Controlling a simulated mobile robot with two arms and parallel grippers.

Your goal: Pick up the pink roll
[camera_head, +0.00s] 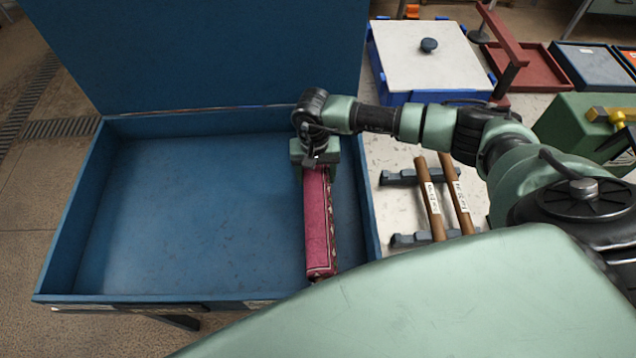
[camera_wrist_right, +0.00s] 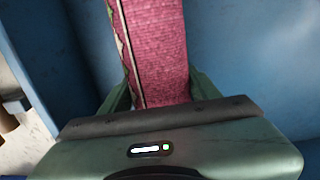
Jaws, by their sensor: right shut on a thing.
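The pink roll (camera_head: 319,225) is a long rolled rug with a patterned border. It lies lengthwise along the right side of the blue open box (camera_head: 180,215). My right gripper (camera_head: 316,163) is at the far end of the roll, shut on it from above. In the right wrist view the roll (camera_wrist_right: 156,45) runs up from between the fingers of my right gripper (camera_wrist_right: 160,95). The gripped end is hidden by the gripper body. I cannot tell whether the roll touches the box floor. My left gripper is not in view.
The box's raised lid (camera_head: 200,50) stands behind it, and its right wall (camera_head: 368,215) is close to the roll. The box's left part is empty.

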